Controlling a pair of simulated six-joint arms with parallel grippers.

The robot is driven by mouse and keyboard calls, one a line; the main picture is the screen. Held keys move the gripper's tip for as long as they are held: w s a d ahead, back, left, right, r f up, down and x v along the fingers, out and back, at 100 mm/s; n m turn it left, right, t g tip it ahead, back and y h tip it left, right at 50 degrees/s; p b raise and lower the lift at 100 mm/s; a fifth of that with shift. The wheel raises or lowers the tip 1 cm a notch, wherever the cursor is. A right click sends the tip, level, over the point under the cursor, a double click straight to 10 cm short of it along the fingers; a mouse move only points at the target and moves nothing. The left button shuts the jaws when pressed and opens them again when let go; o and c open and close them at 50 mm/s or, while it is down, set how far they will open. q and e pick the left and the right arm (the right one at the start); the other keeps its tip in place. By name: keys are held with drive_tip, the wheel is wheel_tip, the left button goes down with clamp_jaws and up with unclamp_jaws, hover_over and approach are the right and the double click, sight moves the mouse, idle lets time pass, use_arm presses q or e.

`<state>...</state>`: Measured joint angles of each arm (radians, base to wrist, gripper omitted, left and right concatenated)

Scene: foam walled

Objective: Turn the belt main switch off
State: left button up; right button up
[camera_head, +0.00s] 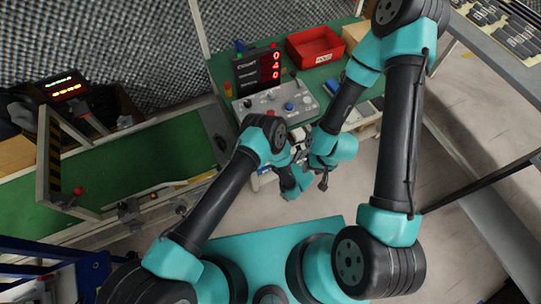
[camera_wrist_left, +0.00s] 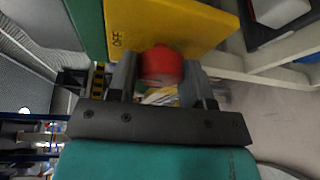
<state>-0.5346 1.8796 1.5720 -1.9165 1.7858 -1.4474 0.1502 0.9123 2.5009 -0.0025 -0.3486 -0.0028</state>
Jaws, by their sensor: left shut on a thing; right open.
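In the left wrist view, a red switch knob (camera_wrist_left: 161,66) sits on a yellow plate (camera_wrist_left: 195,25) that carries the letters OFF beside the knob. My left gripper (camera_wrist_left: 160,78) has one finger on each side of the knob and is shut on it. In the head view I cannot make out the knob or its plate; my arms cover that area at the front of the green bench (camera_head: 220,70). My right gripper (camera_head: 323,181) is open, close to the left wrist, and its fingers are small and partly hidden.
A grey control panel (camera_head: 275,104) with knobs stands on the bench below a red-digit display (camera_head: 257,68). A red bin (camera_head: 314,46) is behind. A green conveyor belt (camera_head: 120,165) runs at the left.

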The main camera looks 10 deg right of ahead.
idle(0.3)
use_arm(q)
drive_tip(key=o, duration=0.9)
